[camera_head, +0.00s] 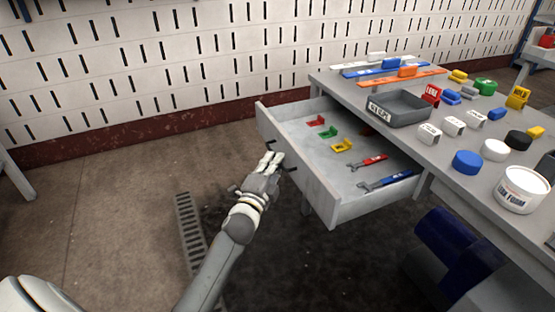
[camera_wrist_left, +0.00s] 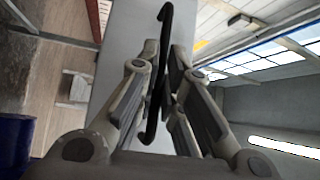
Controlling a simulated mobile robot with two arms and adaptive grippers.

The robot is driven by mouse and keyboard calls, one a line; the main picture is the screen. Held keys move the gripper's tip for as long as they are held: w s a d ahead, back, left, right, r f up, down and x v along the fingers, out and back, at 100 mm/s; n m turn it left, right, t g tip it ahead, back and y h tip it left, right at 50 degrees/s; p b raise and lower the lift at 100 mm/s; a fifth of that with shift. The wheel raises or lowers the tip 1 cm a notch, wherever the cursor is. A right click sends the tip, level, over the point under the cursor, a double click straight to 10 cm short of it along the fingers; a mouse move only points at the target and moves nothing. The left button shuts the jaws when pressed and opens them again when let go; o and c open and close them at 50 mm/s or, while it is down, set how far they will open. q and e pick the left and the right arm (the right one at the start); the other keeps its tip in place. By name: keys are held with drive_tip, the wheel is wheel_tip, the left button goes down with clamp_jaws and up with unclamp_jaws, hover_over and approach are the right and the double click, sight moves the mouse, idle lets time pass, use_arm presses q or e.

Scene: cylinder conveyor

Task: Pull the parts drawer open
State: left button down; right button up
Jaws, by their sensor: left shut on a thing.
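The parts drawer (camera_head: 335,203) stands well out from the grey workbench (camera_head: 441,141), with its inside showing. Small red, green and yellow parts and two wrench-like tools lie in it. My left gripper (camera_head: 274,160) is at the drawer's front, on its dark handle (camera_head: 290,168). In the left wrist view, the fingers of the left gripper (camera_wrist_left: 161,84) are shut on the dark curved handle (camera_wrist_left: 165,25), with the grey drawer front (camera_wrist_left: 125,45) behind it. My right gripper is not in view.
The bench top holds a grey tray (camera_head: 398,108), a white tub (camera_head: 522,190), a blue cap (camera_head: 467,162) and several small coloured parts. A perforated white wall (camera_head: 160,60) stands behind. A floor grate (camera_head: 190,235) lies left of the drawer, where the floor is open.

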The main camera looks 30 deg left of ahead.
use_arm(q)
drive_tip(key=shift+f, duration=0.1)
drive_tip(key=c, duration=1.6)
unclamp_jaws()
drive_tip(key=shift+o, duration=0.2)
drive_tip(key=s+d+f, duration=0.1)
drive_tip(key=s, duration=1)
drive_tip(key=shift+s+d+f, duration=0.25)
drive_tip(key=shift+s+d, duration=0.05)
drive_tip(key=shift+s, duration=0.1)
drive_tip(key=shift+f, duration=0.1)
